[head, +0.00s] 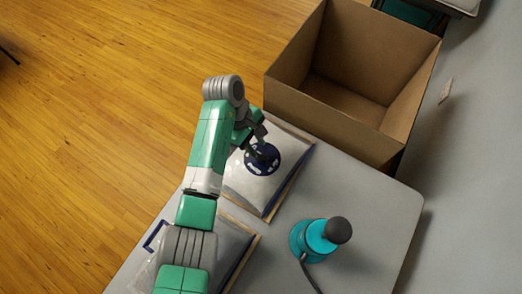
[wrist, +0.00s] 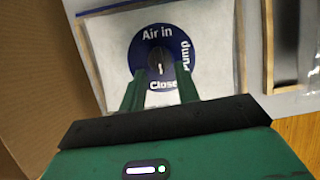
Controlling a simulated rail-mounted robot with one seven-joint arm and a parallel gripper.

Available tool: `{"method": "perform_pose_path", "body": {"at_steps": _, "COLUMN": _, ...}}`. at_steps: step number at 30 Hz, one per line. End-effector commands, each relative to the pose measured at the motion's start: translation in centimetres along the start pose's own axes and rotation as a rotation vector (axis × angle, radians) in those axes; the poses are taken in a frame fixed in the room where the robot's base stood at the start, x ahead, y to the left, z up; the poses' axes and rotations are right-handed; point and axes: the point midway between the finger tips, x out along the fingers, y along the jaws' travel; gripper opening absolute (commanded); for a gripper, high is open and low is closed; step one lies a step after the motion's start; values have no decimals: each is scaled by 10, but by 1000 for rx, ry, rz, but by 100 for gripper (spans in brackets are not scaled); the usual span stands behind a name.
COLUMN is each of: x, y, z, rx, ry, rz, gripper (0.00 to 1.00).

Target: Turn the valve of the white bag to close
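The white bag (head: 242,188) lies flat on the grey table, and it fills much of the wrist view (wrist: 112,62). Its valve is a round dark blue dial (head: 271,168), marked "Air in", "Pump" and "Close" in the wrist view (wrist: 147,48). A dark knob (wrist: 158,58) stands at the dial's middle, with a small light mark on its side towards "Close". My gripper (head: 257,147) is over the dial. In the wrist view, its two green fingers (wrist: 160,71) are apart, with the knob between their tips. I cannot tell whether they touch it.
A second bag (head: 237,228) lies on the table, partly behind my arm. A teal pump (head: 313,238) with a black knob and cord stands to the right. A large open cardboard box (head: 330,128) stands behind the white bag. The table's right part is clear.

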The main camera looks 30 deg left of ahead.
Motion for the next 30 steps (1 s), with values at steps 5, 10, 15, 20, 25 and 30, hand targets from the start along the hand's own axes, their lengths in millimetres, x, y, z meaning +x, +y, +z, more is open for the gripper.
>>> {"method": "perform_pose_path", "body": {"at_steps": 5, "x": 28, "y": 0, "z": -1, "rx": 0, "ry": -1, "rz": 0, "gripper": 32}}
{"method": "perform_pose_path", "body": {"at_steps": 10, "x": 34, "y": 0, "z": 0, "rx": 0, "ry": 0, "rz": 1, "gripper": 32}}
{"method": "perform_pose_path", "body": {"at_steps": 15, "x": 34, "y": 0, "z": 0, "rx": 1, "ry": 0, "rz": 1, "gripper": 32}}
{"method": "perform_pose_path", "body": {"at_steps": 20, "x": 33, "y": 0, "z": 0, "rx": 1, "ry": 0, "rz": 1, "gripper": 2}}
{"method": "perform_pose_path", "body": {"at_steps": 25, "x": 32, "y": 0, "z": 1, "rx": 8, "ry": 0, "rz": -2, "gripper": 0}}
{"method": "perform_pose_path", "body": {"at_steps": 30, "x": 32, "y": 1, "z": 2, "rx": 76, "ry": 0, "rz": -32, "gripper": 0}}
